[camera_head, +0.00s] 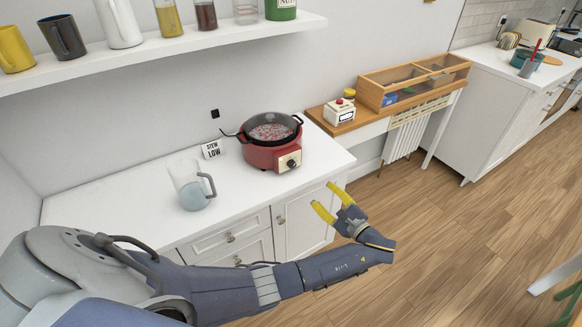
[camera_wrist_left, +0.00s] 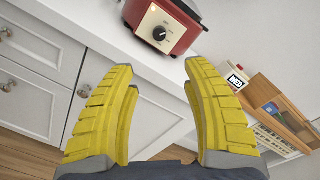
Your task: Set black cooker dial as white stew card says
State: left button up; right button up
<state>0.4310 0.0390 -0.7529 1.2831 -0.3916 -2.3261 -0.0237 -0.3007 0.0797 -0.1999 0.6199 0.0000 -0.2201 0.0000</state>
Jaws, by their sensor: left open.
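A red cooker (camera_head: 267,155) with a black rim stands on the white counter in the head view. Its black dial (camera_head: 291,163) sits on a cream front panel; the dial also shows at the top of the left wrist view (camera_wrist_left: 159,33). A white card (camera_head: 211,149) reading "STEW LOW" stands upright left of the cooker. My left gripper (camera_head: 323,198) is open and empty, with yellow fingers, in front of the counter and apart from the dial. In the left wrist view the dial lies beyond the open fingers (camera_wrist_left: 160,95). My right gripper is not in view.
A pitcher (camera_head: 189,186) with bluish contents stands on the counter (camera_head: 110,213), left of the cooker. A white box with a red button (camera_head: 340,110) and a wooden case (camera_head: 413,83) sit on a wooden shelf at right. A wall shelf (camera_head: 150,56) holds cups and jars above.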

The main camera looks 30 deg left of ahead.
aim_at(293, 166)
pick_arm(q)
jog(key=x, duration=1.7)
jog(key=shift+a, duration=0.3)
jog(key=shift+c, duration=0.6)
grip_shut()
